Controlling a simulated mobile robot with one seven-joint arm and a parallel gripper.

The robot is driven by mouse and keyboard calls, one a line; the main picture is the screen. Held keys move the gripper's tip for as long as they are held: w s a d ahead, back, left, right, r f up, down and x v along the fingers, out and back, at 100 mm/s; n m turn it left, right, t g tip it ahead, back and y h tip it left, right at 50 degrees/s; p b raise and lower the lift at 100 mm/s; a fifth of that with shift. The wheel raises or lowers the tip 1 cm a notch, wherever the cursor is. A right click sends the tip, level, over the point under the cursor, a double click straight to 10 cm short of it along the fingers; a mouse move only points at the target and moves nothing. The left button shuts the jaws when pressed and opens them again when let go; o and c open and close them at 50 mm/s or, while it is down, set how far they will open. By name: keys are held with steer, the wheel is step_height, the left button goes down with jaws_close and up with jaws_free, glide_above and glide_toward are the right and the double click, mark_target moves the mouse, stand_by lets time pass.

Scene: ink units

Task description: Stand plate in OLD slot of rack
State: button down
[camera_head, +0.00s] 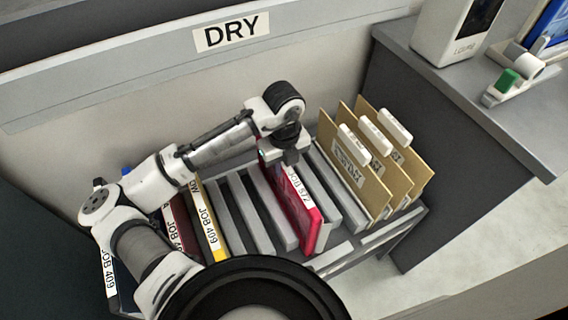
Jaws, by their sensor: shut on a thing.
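My gripper (289,158) is shut on the top edge of a red plate (305,228) with a white label reading "JOB 572". The plate is upright, its lower part between grey dividers of the rack (365,240), right of the middle. I cannot tell whether it rests on the rack's bottom. No marking reading "OLD" can be made out. My arm hides part of the rack's left side.
Tan cards (353,172) with white tabs stand at the rack's right end. Empty slots (248,210) lie between the yellow and red plates. A grey counter (450,80) with a white device (455,30) is at right. A "DRY" sign (231,33) is on the wall behind.

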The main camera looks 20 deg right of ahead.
steer(key=c, duration=1.2)
jaws_free()
steer(key=shift+o, duration=0.2)
step_height(320, 180, up, 14)
steer(key=shift+f, duration=0.15)
step_height(320, 180, up, 5)
steer(key=p, duration=0.4)
steer(key=shift+p, duration=0.3)
